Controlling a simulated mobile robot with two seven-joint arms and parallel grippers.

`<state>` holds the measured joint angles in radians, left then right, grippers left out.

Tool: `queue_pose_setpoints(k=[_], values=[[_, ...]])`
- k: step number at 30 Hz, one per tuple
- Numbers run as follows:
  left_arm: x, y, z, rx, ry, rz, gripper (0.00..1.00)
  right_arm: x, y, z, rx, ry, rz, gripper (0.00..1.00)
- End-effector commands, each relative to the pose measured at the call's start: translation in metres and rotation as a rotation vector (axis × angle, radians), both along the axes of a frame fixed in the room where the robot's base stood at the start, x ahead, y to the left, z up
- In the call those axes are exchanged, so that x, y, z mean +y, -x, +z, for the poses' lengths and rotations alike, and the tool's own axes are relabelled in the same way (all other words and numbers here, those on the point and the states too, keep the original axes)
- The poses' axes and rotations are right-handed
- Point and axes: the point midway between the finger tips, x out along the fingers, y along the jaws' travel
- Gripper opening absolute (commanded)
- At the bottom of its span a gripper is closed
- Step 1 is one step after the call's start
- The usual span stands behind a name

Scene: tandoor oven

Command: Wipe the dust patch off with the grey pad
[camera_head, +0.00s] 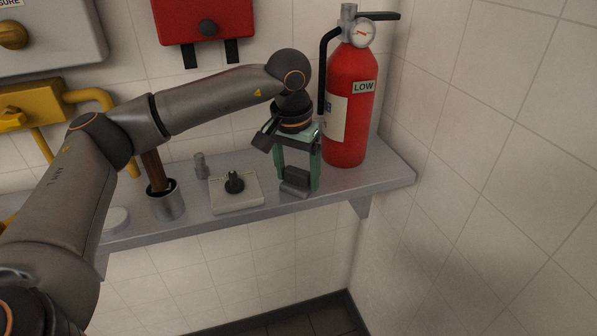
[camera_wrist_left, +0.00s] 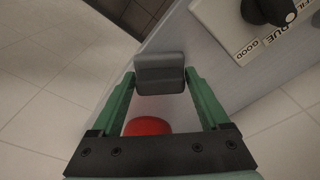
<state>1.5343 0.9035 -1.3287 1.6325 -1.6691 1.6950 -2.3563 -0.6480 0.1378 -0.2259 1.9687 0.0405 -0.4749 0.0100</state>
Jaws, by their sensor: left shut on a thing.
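My left gripper (camera_head: 298,178) has green fingers and points down over the right part of the shelf. It is shut on the grey pad (camera_head: 294,187), a small dark grey block near the shelf's front edge. The pad also shows between the fingertips in the left wrist view (camera_wrist_left: 160,74). I cannot tell whether the pad touches the shelf. I cannot make out a dust patch in either view; the gripper and pad hide part of the shelf. My right gripper is not in view.
The grey shelf (camera_head: 270,213) holds a red fire extinguisher (camera_head: 347,110) close right of the gripper.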

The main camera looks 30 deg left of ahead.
Motion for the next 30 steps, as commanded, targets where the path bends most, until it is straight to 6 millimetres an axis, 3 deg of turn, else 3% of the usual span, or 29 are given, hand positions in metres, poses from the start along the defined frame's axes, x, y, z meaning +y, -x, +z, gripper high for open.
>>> queue_pose_setpoints(k=[15,30], values=[[0.030,0.034,-0.001,0.014,-0.007,0.006,0.12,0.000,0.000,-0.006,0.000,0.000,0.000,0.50],[0.027,0.029,-0.001,0.017,-0.009,0.011,0.12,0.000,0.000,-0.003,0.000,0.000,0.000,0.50]])
